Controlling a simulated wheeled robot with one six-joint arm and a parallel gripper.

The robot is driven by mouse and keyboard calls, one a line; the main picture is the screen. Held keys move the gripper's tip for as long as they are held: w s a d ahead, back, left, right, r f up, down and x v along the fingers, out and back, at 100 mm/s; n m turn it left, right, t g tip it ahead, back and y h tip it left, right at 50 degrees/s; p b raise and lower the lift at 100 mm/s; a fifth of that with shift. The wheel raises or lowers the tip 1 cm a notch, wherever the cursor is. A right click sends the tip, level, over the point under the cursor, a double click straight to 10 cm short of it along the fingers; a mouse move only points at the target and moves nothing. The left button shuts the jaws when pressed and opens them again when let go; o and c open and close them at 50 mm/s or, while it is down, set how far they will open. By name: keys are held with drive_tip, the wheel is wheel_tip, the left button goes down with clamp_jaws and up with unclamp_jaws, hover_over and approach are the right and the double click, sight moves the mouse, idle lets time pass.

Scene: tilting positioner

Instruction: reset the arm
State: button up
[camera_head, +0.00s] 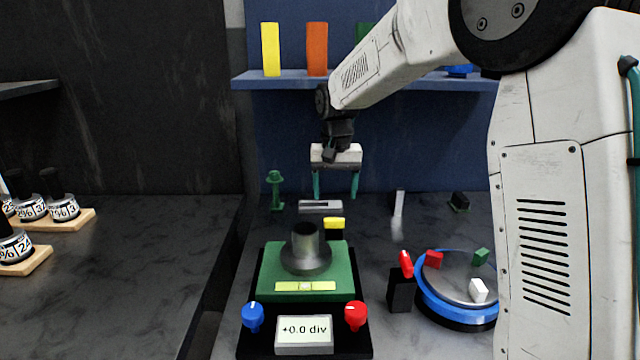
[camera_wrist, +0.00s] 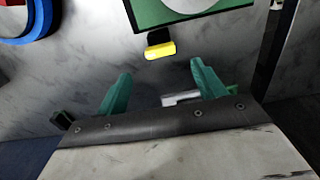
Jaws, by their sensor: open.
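My arm reaches in from the right in the head view. My gripper (camera_head: 335,186) hangs above the back of the bench with its two green fingers pointing down. The fingers are apart and nothing is between them. In the wrist view my gripper (camera_wrist: 158,88) also shows open and empty. The green tilting positioner (camera_head: 266,256) stands in front of my gripper, with a grey metal flanged piece (camera_head: 305,250) upright on its plate. Its display (camera_head: 304,331) reads +0.0 div. A blue knob (camera_head: 252,316) and a red knob (camera_head: 355,315) flank the display.
A blue-rimmed turntable (camera_head: 428,302) with small blocks is at the right, beside a black block with a red lever (camera_head: 406,264). A yellow-topped block (camera_head: 334,223) sits behind the positioner. A blue shelf (camera_head: 400,83) runs along the back wall. Weights on wooden stands (camera_head: 80,219) are at far left.

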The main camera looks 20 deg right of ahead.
drive_tip(key=shift+s+f, duration=0.1)
drive_tip(key=shift+s, duration=0.05)
drive_tip(key=s+d+r+n, duration=0.1)
drive_tip(key=s+r, duration=0.1)
drive_tip(key=s, duration=1.7)
drive_tip(key=s+d+r+n+t, duration=0.1)
drive_tip(key=s+d+r+n, duration=0.1)
drive_tip(key=s, duration=1.7)
drive_tip(key=shift+r, duration=0.1)
